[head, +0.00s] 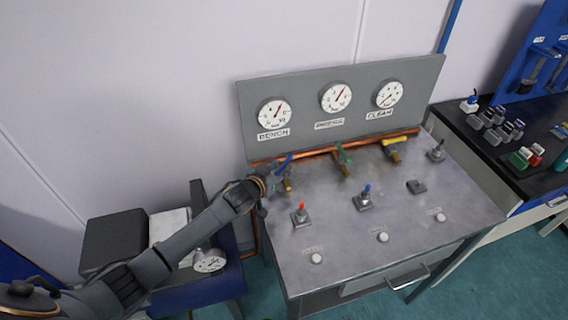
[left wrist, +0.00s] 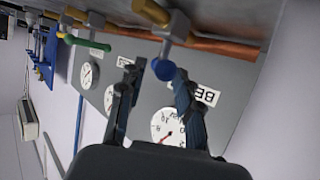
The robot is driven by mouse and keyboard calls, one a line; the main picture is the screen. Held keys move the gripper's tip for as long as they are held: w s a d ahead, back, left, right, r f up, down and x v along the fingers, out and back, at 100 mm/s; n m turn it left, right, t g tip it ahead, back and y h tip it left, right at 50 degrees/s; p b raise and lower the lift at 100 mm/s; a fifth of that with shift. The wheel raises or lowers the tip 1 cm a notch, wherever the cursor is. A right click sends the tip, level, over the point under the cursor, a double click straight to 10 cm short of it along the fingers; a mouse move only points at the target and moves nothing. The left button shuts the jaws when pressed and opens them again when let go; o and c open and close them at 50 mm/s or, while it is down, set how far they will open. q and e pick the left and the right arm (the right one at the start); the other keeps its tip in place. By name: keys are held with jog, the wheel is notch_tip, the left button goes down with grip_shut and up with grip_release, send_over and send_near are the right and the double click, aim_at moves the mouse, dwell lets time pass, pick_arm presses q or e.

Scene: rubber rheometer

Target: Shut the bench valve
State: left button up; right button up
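The bench valve has a blue lever (head: 283,162) and a brass body (head: 288,184). It sits on the copper pipe below the BENCH gauge (head: 273,113), at the left of the panel. My left gripper (head: 271,182) is right at this valve, coming from the left. In the left wrist view the rounded blue lever end (left wrist: 163,70) shows between the two fingertips of my left gripper (left wrist: 156,72). The fingers stand apart, so it is open; the lever end is close to the right finger, and contact is unclear. My right gripper is not in view.
A green-handled valve (head: 343,154) and a yellow-handled valve (head: 395,143) sit further right on the pipe. A dark side bench (head: 500,155) holds small bottles.

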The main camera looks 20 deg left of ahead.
aim_at(282, 166)
pick_arm(q)
jog(key=shift+x, duration=1.7)
grip_shut()
